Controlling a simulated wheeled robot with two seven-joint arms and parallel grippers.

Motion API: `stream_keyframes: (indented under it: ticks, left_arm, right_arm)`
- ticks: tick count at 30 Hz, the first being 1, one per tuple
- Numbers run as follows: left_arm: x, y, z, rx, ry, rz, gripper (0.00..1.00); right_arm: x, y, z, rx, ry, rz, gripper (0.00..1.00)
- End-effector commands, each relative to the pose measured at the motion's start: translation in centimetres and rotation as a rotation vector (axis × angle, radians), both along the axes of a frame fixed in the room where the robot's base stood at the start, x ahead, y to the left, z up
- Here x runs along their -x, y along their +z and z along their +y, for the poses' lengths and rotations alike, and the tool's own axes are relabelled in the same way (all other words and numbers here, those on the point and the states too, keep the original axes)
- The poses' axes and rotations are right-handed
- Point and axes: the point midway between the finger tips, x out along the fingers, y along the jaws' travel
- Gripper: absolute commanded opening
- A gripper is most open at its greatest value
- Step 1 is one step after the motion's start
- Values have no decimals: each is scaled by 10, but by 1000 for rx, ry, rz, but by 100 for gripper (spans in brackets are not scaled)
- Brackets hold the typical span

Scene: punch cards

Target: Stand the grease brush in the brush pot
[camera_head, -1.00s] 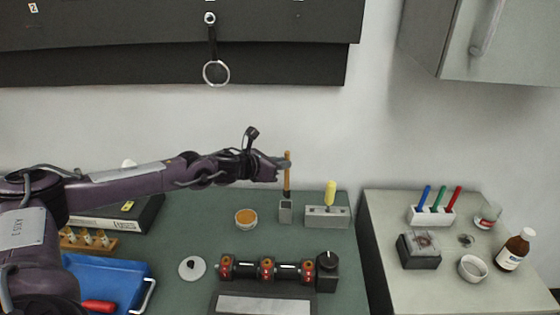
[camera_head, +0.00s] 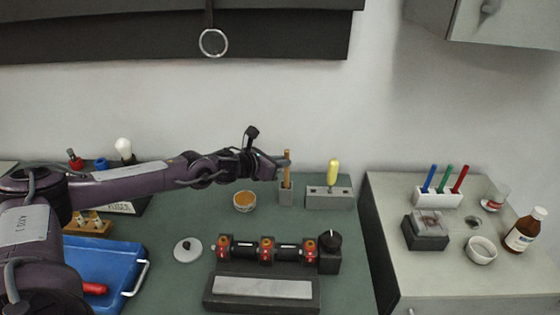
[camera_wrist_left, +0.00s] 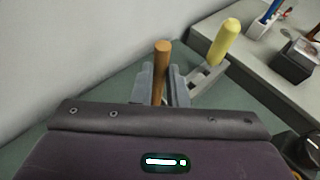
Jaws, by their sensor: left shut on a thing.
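The grease brush (camera_head: 287,160) has an orange-brown handle and is upright. In the left wrist view its handle (camera_wrist_left: 161,68) rises between the grey fingers. My left gripper (camera_head: 284,163) is shut on the handle. The grey brush pot (camera_head: 286,196) stands on the green bench directly below the gripper. The brush's lower part goes down into the pot's mouth and its dark bristle end is hidden. Whether it touches the pot's bottom cannot be seen. My right gripper is not in view.
A grey block (camera_head: 329,200) with a yellow-handled tool (camera_head: 333,172) stands close right of the pot. An orange-filled dish (camera_head: 244,202) is to the left. A roller assembly (camera_head: 267,252) lies in front. Bare bench lies between pot and rollers.

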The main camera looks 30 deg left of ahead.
Motion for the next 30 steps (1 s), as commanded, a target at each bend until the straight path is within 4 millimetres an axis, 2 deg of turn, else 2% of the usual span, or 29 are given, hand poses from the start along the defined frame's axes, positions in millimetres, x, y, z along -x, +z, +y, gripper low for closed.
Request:
stream_keyframes:
  ticks: [9,10,15,25,30]
  left_arm:
    - [0,-1,0,0,0,-1,0]
    - [0,-1,0,0,0,-1,17]
    - [0,-1,0,0,0,-1,39]
    - [3,-1,2,0,1,-1,39]
    - [21,5,9,-2,2,-1,39]
  right_arm:
    - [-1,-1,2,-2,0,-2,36]
    - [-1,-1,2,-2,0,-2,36]
    - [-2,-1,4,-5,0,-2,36]
    - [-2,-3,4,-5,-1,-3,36]
    - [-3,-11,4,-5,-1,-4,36]
